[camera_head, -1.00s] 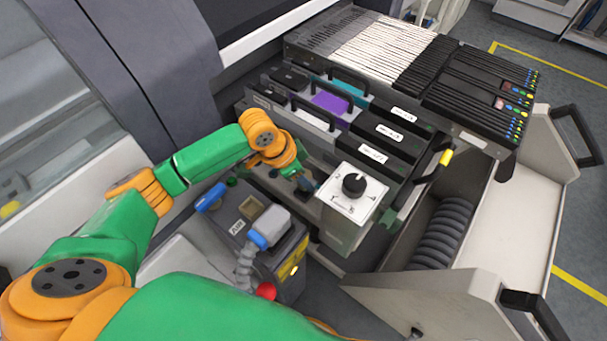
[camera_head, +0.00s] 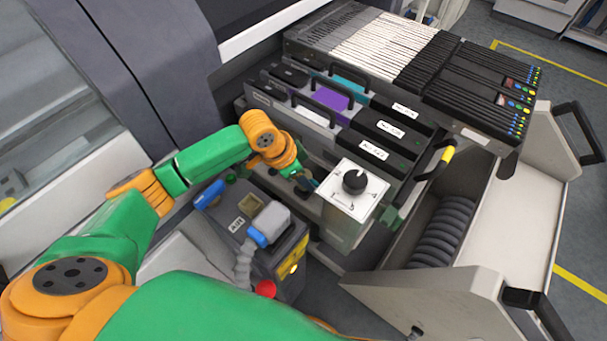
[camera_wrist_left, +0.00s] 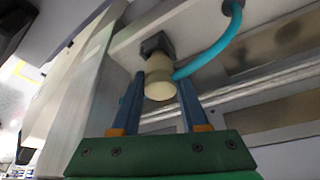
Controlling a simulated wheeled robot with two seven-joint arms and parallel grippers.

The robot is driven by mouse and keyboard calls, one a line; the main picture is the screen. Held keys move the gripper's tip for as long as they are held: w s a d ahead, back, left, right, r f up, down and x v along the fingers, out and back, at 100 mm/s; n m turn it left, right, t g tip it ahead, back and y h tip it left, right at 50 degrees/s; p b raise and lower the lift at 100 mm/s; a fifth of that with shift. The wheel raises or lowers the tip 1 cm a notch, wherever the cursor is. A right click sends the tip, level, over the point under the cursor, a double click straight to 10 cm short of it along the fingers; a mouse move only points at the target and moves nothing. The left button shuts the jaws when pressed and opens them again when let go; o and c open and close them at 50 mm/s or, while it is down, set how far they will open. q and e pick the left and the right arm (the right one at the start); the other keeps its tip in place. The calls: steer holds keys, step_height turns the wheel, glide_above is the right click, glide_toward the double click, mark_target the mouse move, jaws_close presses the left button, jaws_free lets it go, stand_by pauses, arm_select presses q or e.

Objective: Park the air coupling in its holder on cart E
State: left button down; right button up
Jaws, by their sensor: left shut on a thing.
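The air coupling (camera_wrist_left: 159,78) is a cream, rounded cylinder with a cyan hose beside it in the left wrist view. My left gripper (camera_wrist_left: 160,88) has its blue fingers on either side of the coupling and is shut on it. A dark square block (camera_wrist_left: 157,45) on a pale panel sits right behind the coupling's far end; I cannot tell whether the coupling is seated in it. In the head view my left gripper (camera_head: 304,184) is beside the white knob box on the feeder cart (camera_head: 480,140); the coupling is not clearly visible there. My right gripper is not in view.
The white box with a black knob (camera_head: 354,182) stands close to the right of my left gripper. A dark unit with a grey cap and ribbed hose (camera_head: 262,222) stands below it. Several feeders (camera_head: 372,40) fill the cart top. Floor shows at the right.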

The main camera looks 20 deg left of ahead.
arm_select(q)
steer(key=shift+f, duration=0.5)
steer(key=shift+c, duration=1.7)
jaws_free()
